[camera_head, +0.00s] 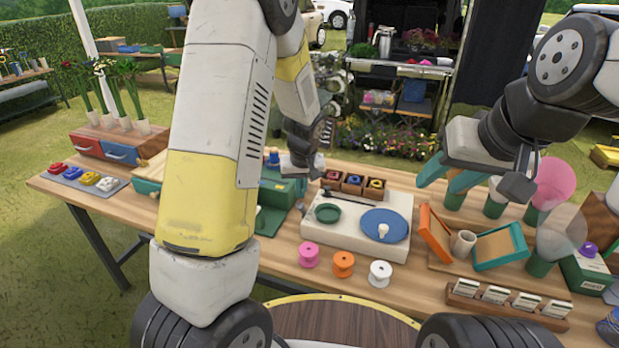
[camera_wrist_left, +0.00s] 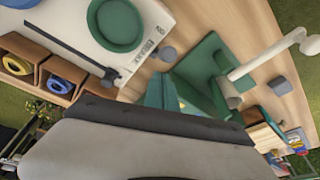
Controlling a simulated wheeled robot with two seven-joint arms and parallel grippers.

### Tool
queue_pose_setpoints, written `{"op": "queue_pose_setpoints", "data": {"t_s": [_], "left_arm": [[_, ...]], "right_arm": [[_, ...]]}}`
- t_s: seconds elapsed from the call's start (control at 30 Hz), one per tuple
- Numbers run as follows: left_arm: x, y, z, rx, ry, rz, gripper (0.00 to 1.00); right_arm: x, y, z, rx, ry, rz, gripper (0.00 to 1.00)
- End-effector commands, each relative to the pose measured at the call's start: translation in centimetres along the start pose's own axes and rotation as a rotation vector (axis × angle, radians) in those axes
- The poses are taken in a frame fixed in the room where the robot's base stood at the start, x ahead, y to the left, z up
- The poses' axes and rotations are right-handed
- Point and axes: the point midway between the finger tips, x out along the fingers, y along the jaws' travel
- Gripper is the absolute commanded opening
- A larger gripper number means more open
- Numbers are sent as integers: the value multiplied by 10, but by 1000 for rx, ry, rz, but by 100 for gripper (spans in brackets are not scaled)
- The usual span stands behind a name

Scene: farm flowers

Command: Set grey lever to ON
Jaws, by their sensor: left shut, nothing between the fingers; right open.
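A white device (camera_head: 330,240) on the wooden table carries a green dish and a blue disc; part of it also shows in the left wrist view (camera_wrist_left: 160,20). A small grey knob, seemingly the grey lever (camera_wrist_left: 168,53), sticks out at the device's edge beside a small dark label. I cannot read its ON or OFF setting. My left gripper (camera_head: 299,172) is shut and empty, above the table behind the device's left edge. In the left wrist view its green fingers (camera_wrist_left: 163,94) are close below the knob, apparently apart from it. My right gripper (camera_head: 448,179) is open and empty over the right side.
Small wooden boxes with coloured rings (camera_head: 352,184) stand behind the device. Pink, orange and white spools (camera_head: 343,264) stand in front. A green case (camera_head: 283,190) is at its left. Orange and teal trays (camera_head: 500,247) and cups crowd the right.

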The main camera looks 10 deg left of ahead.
Motion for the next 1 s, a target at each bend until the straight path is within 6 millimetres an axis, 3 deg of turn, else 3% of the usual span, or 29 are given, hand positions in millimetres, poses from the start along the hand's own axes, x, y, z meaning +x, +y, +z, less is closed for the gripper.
{"op": "queue_pose_setpoints", "data": {"t_s": [1.0], "left_arm": [[-19, -3, -10, -2, 0, -1, 0]], "right_arm": [[0, 0, 0, 0, -1, 0, 43]]}}
